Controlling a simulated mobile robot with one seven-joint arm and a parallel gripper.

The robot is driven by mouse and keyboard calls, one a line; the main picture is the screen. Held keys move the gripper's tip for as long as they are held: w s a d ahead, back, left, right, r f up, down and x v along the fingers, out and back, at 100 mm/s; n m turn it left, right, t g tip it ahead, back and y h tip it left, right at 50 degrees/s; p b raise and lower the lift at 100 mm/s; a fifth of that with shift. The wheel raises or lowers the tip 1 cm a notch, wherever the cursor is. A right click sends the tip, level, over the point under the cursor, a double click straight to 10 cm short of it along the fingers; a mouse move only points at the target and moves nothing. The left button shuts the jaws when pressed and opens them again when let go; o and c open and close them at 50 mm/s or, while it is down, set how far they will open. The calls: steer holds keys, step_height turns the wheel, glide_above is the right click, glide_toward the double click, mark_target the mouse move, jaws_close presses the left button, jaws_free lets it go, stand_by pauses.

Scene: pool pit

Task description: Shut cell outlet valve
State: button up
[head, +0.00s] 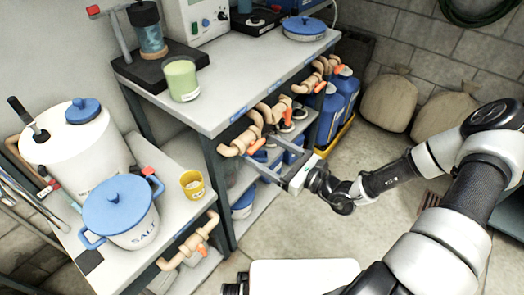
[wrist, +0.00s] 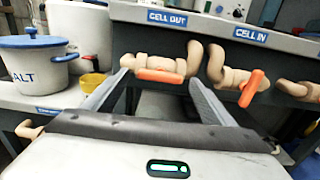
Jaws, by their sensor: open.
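The cell outlet valve is a tan pipe fitting (wrist: 150,62) under the CELL OUT label (wrist: 167,18) in the wrist view. Its orange handle (wrist: 160,76) lies nearly level, along the pipe. In the head view this valve (head: 240,141) is at the near corner of the bench front. My gripper (wrist: 158,80) is open and empty, its fingertips to the left and right of the orange handle. I cannot tell whether either finger touches it. In the head view my gripper (head: 259,146) reaches the valve from the right.
The CELL IN valve's tilted orange handle (wrist: 252,88) is close to the right of my right finger. A salt pot (head: 121,210) and yellow cup (head: 193,185) stand on the lower bench at left. Another orange-handled valve (head: 190,246) is below. The floor to the right is mostly clear.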

steer(key=shift+x, duration=0.95)
steer(key=shift+c, duration=0.3)
steer(key=c, duration=1)
